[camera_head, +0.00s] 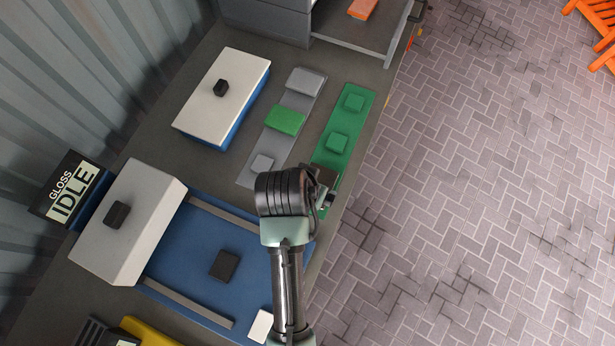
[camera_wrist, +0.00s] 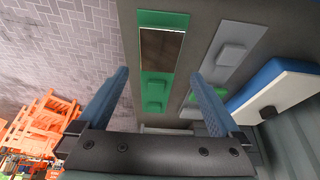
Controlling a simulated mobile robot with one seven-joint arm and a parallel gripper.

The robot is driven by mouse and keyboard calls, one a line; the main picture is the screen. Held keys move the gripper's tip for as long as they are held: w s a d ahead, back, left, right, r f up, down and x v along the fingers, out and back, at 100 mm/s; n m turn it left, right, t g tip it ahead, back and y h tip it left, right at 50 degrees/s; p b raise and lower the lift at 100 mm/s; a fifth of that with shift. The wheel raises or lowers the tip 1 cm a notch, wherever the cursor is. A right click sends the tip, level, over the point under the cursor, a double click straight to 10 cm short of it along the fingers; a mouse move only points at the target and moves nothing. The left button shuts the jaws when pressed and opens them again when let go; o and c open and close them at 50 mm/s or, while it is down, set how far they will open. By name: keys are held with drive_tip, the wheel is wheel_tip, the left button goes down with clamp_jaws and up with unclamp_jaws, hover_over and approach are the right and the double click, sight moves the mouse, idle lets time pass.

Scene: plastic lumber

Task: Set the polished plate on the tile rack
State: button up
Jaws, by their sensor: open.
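A long green strip (camera_head: 326,159), which looks like the tile rack, lies along the table's right edge. It holds green tiles (camera_head: 355,102) at its far end. In the wrist view a dark brown, shiny plate (camera_wrist: 161,46) lies flat on the green strip (camera_wrist: 164,19), in line with the green tiles; I take it as the polished plate. My gripper (camera_head: 325,188) is over the near end of the strip in the head view and hides that part. In the wrist view my gripper (camera_wrist: 160,75) is open, its fingers apart with nothing between them.
A grey strip (camera_head: 272,143) with grey tiles and one green tile lies to the left. A blue machine bed (camera_head: 190,245), a white block (camera_head: 130,222) and a "GLOSS IDLE" sign (camera_head: 72,192) are near left. Paved floor is right.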

drive_tip(key=w+r+n+t, duration=0.1)
drive_tip(key=w+r+t, duration=0.35)
drive_tip(key=r, duration=0.75)
drive_tip(key=w+r+t+y, duration=0.1)
drive_tip(key=w+r+t, duration=0.35)
drive_tip(key=r, duration=0.75)
drive_tip(key=w+r+n+t, duration=0.1)
drive_tip(key=w+r+t, duration=0.3)
drive_tip(key=r, duration=0.8)
drive_tip(key=s+r+t, duration=0.3)
drive_tip(key=r, duration=0.7)
drive_tip(key=s+d+r+n+t, duration=0.1)
drive_tip(key=s+r+t, duration=0.2)
drive_tip(key=r, duration=0.7)
drive_tip(key=s+d+r+t, duration=0.1)
drive_tip(key=s+r+t, duration=0.3)
drive_tip(key=r, duration=0.6)
drive_tip(key=shift+s+n, duration=0.3)
